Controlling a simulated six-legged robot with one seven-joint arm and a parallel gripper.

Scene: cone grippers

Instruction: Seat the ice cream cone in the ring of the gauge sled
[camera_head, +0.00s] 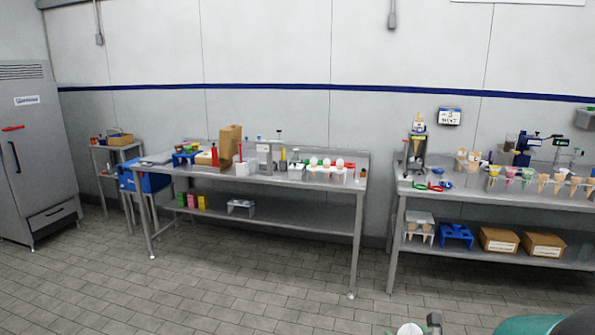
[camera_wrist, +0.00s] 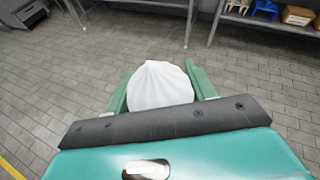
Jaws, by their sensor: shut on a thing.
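My gripper (camera_wrist: 160,76) is shut on a white, rounded, pleated thing, apparently the top of the ice cream cone (camera_wrist: 160,88). Its green fingers lie on both sides of it. Any cone below the white top is hidden. In the head view the white top (camera_head: 409,329) just shows at the bottom edge, far from both tables. I cannot tell the gauge sled for certain. An upright stand with a cone-shaped thing (camera_head: 417,146) is at the left end of the right table, and a blue device (camera_head: 524,148) stands farther right.
The right steel table (camera_head: 458,201) holds racks of cones (camera_head: 545,180) and has boxes (camera_head: 543,244) on its lower shelf. The middle table (camera_head: 260,179) carries several small items. A grey cabinet (camera_head: 35,140) stands at the left. The tiled floor (camera_head: 240,275) before the tables is clear.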

